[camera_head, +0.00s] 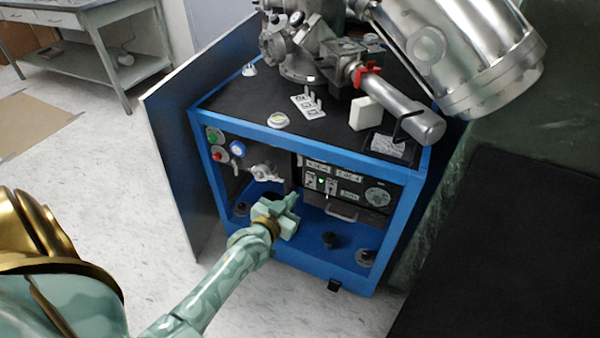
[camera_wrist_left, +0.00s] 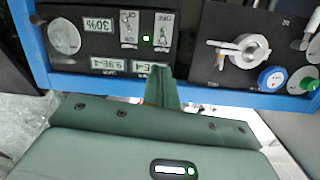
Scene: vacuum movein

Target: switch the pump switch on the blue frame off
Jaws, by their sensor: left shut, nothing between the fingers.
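The blue frame (camera_head: 207,180) is a cart whose front holds a black control panel (camera_head: 345,184). Two small toggle switches, a left one (camera_head: 311,180) and a right one (camera_head: 331,187), sit on the panel with a lit green light (camera_head: 321,181) between them. In the left wrist view, upside down, the switches (camera_wrist_left: 129,28) (camera_wrist_left: 162,30) and the green light (camera_wrist_left: 147,38) show above my fingers. I cannot tell which switch is the pump's, or its lever position. My left gripper (camera_head: 291,199) is shut and empty, just below and left of the switches; it also shows in the wrist view (camera_wrist_left: 161,84).
A blue knob (camera_head: 237,148), a green button (camera_head: 212,136) and a red button (camera_head: 218,153) are at the frame's upper left. A valve (camera_head: 264,171) is close behind my gripper. A metal chamber (camera_head: 460,50) stands on top. A grey side panel (camera_head: 175,180) borders the left.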

